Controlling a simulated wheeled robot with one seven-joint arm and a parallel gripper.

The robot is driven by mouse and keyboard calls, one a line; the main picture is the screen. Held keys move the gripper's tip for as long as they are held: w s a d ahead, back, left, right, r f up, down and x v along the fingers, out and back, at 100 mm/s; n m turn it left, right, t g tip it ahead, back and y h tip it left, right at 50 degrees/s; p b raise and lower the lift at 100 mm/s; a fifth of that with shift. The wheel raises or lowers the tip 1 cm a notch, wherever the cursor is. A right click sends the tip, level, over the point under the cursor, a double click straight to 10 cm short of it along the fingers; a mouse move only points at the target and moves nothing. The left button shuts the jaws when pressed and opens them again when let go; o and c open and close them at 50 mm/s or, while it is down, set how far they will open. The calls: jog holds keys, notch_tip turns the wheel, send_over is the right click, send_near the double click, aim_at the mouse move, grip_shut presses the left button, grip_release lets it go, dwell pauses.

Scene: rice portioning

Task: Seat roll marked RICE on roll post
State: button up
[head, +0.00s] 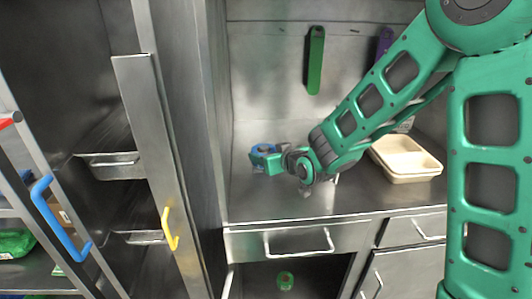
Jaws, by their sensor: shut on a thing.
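My gripper (268,158) is above the left part of the steel counter, at the end of my green arm. It is shut on a small blue roll-like thing (263,147), which shows at its tip. The grip is small and partly hidden by the gripper, and no RICE marking can be read on the thing. A small green ring-shaped thing (286,281) is in the dark open space below the counter; its marking cannot be read either. I cannot make out a roll post in this view.
A green-handled tool (315,62) and a purple one (384,42) hang on the back wall. A tall steel cabinet stands left. The counter's front left is clear.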

jog(key=shift+f, duration=0.15)
jog(key=o, duration=1.2)
